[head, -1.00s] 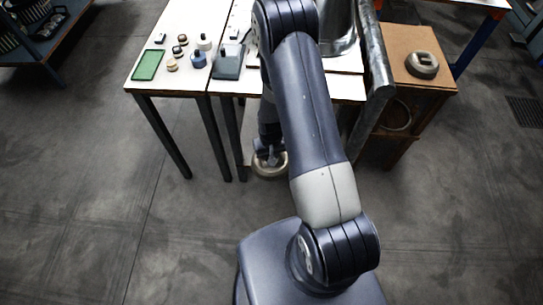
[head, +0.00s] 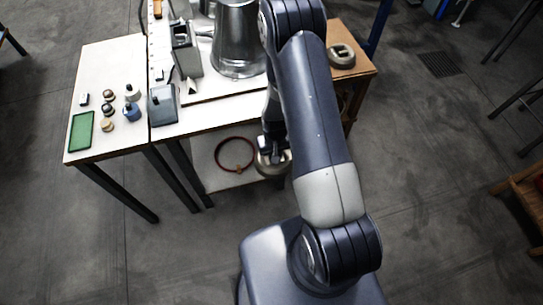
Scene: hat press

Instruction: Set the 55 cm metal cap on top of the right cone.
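My gripper (head: 273,155) hangs low in front of the table, at the end of my arm. It appears shut on the handle of a round metal cap (head: 264,168), which hangs below it, partly hidden by the gripper. A second, similar metal cap (head: 341,55) sits on the wooden cabinet at the right. No size marking is readable on either cap. A large shiny metal cone (head: 238,45) stands on the table just left of my upper arm, its top cut off by the picture edge. I cannot tell whether it is the right cone.
The white table (head: 105,62) holds a green tray (head: 81,131), several small knobs and bottles, and a grey box (head: 163,105). A red ring (head: 235,155) lies on a low shelf left of my gripper. The wooden cabinet (head: 352,68) stands at the right. The floor at the right is fairly open.

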